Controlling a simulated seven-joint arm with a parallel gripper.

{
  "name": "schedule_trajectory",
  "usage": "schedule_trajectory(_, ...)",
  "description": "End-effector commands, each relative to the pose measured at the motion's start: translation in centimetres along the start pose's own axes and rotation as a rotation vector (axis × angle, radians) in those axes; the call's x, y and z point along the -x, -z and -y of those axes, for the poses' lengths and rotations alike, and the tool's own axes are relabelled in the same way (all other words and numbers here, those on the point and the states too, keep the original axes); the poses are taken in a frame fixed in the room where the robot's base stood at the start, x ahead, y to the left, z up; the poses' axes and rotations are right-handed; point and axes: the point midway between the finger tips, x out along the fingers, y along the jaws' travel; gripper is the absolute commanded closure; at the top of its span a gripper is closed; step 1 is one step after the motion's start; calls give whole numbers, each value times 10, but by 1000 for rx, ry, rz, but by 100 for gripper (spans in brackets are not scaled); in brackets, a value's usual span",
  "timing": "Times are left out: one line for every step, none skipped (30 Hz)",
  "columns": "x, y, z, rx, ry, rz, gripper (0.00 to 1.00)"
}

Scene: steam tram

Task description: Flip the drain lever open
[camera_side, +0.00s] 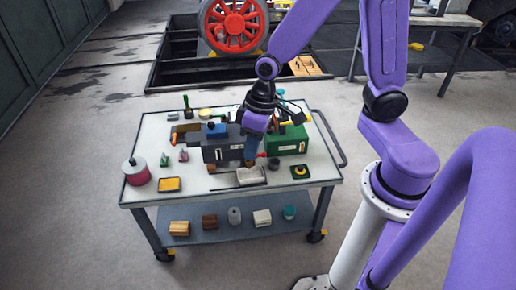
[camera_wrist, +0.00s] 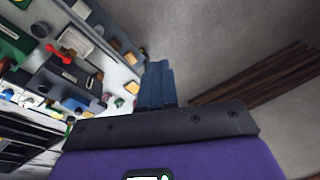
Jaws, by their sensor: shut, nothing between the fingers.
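A small red lever (camera_wrist: 60,54) with a knob at each end shows at the left of the wrist view, against dark grey equipment; it may be the drain lever. In the side view a dark grey box (camera_side: 216,150) stands mid-trolley, and a green box (camera_side: 288,141) stands to its right. My gripper (camera_side: 249,160) is shut and empty, its blue fingers pointing down in front of the dark box. The closed fingers also show in the wrist view (camera_wrist: 157,84), apart from the red lever. The gripper hides part of the dark box.
The trolley top (camera_side: 222,187) carries a red pot (camera_side: 136,173), a yellow tray (camera_side: 169,184), a pale block (camera_side: 251,176) and a black-and-yellow piece (camera_side: 300,171). Several small items sit on the lower shelf (camera_side: 205,243).

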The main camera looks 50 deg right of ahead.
Motion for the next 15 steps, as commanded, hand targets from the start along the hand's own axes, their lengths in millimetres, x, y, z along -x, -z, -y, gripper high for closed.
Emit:
schedule_trajectory(-9,10,-10,-60,-6,-11,100)
schedule_trajectory(-14,16,-16,-93,-10,-21,100)
schedule_trajectory(-20,24,-24,-141,-15,-36,100)
schedule_trajectory(-25,30,-31,-175,-20,-47,100)
schedule_trajectory(-30,36,-38,-210,-25,-58,100)
schedule_trajectory(-36,42,-48,-256,-34,-72,100)
schedule_trajectory(-41,47,-56,-292,-41,-82,100)
schedule_trajectory(-45,51,-64,-325,-49,-93,100)
schedule_trajectory(-52,56,-75,-373,-60,-108,100)
schedule_trajectory(-56,60,-83,-407,-70,-118,100)
schedule_trajectory(-61,63,-92,-442,-80,-128,100)
schedule_trajectory(-67,66,-104,-488,-95,-142,100)
schedule_trajectory(-72,68,-114,-523,-106,-152,100)
schedule_trajectory(-76,70,-123,-556,-119,-162,100)
schedule_trajectory(-82,71,-136,-604,-136,-174,100)
